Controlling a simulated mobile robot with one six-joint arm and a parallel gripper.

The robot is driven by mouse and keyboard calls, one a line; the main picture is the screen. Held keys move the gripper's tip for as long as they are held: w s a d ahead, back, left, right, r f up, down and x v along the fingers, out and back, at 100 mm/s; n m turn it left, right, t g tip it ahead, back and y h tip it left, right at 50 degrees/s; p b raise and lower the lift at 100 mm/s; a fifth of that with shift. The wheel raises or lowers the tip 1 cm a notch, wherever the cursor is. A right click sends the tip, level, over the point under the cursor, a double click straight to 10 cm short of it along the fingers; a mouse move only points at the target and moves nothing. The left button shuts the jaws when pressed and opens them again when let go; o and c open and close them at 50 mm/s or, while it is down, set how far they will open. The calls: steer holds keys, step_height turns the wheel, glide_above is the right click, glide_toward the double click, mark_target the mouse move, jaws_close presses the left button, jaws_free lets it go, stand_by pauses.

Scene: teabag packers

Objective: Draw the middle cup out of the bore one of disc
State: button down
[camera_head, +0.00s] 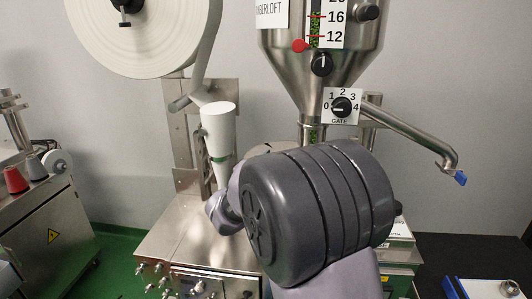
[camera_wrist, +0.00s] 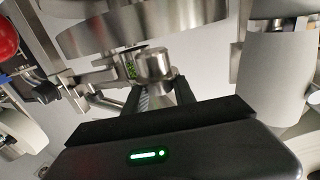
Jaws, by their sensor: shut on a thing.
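In the wrist view my gripper (camera_wrist: 157,88) has its two dark fingers closed on a small steel cup (camera_wrist: 154,65) with a wider round end. Behind and above the cup is a broad round steel part (camera_wrist: 95,35), which looks like the disc. Its bores are not visible from here, and I cannot tell whether the cup is still in a bore or clear of it. Other cups cannot be made out.
A steel hopper (camera_head: 322,75) with a gate dial (camera_head: 342,106) and an angled spout pipe (camera_head: 410,130) stand above the work area. A white paper roll (camera_head: 140,30) and a white funnel (camera_head: 219,130) are to the left. A dark surface (camera_head: 460,255) lies at right.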

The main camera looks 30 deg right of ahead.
steer(key=s+a+r, duration=0.1)
steer(key=s+r, duration=0.1)
steer(key=s, duration=0.7)
steer(key=shift+s+p, duration=0.15)
steer(key=shift+p, duration=0.25)
steer(key=shift+a+f, duration=0.1)
steer(key=shift+a, duration=0.05)
